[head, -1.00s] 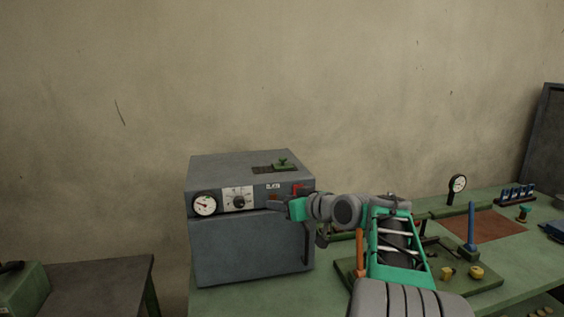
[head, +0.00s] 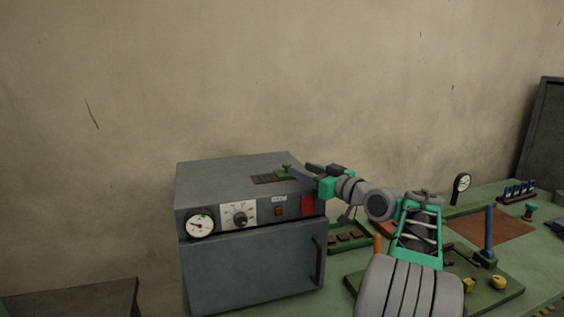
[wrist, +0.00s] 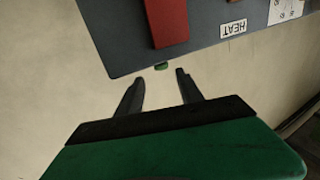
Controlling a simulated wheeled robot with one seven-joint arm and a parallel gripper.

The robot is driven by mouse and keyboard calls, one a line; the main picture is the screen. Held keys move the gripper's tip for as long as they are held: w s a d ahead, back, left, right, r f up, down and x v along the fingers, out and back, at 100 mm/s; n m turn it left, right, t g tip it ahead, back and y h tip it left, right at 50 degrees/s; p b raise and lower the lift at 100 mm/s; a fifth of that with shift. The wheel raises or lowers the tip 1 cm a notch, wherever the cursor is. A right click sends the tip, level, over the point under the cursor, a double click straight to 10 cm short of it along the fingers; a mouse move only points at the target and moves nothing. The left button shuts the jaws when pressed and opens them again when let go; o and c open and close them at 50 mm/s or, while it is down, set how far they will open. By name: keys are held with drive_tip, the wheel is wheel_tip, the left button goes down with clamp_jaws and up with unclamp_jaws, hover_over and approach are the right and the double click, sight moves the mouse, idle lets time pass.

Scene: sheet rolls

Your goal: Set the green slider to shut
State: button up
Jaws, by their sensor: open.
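The green slider (head: 286,169) is on top of the grey oven, at the right end of its dark slotted plate (head: 268,179). In the wrist view a small bit of green (wrist: 162,66), likely its knob, shows just past the oven's edge, ahead of the fingers. My gripper (head: 299,169) is at the height of the oven top, to the right of the slider and close to it. Its two fingers (wrist: 157,74) are apart with nothing between them. Whether a finger touches the slider I cannot tell. Part of the slider's base is hidden behind the fingers.
The oven (head: 250,265) has a front panel with a gauge (head: 200,226), a dial (head: 239,216), a small orange-red light and a red part (head: 308,205) below my gripper. A green tray (head: 350,238) and a blue post (head: 489,230) stand right on the bench. Above the oven is free.

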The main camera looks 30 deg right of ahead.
sight(289, 164)
drive_tip(key=w, duration=0.3)
drive_tip(key=w+a+p, duration=0.1)
drive_tip(key=w, duration=0.3)
drive_tip(key=shift+w+a+p, duration=0.2)
drive_tip(key=shift+w+p, duration=0.05)
drive_tip(key=shift+p, duration=0.05)
drive_tip(key=shift+c, duration=0.3)
clamp_jaws()
idle(0.6)
